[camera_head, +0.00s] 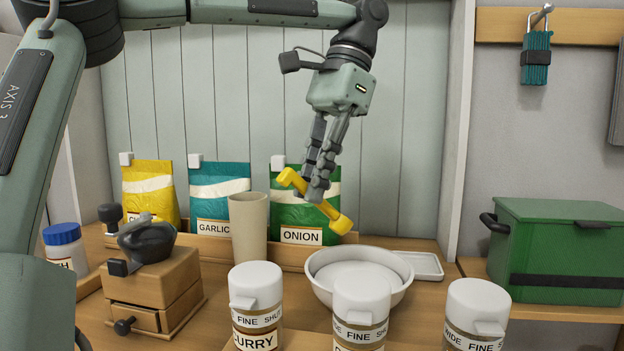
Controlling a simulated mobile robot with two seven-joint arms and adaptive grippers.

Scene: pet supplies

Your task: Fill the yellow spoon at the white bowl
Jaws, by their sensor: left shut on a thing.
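My left gripper (314,195) is shut on the yellow spoon (336,217) and holds it in the air, tilted, with one end up at the left and the other end low at the right. The spoon is in front of the green ONION bag, above and slightly left of the white bowl (320,280), apart from it. The white bowl stands on the wooden counter and has pale contents (358,277). Whether the spoon holds anything cannot be told. My right gripper is not in view.
Several shaker jars (257,300) with white lids stand in front of the bowl. A beige cup (248,228) and a wooden grinder (153,280) stand left. A white tray (424,265) lies behind the bowl at the right. A green box (555,250) stands far right.

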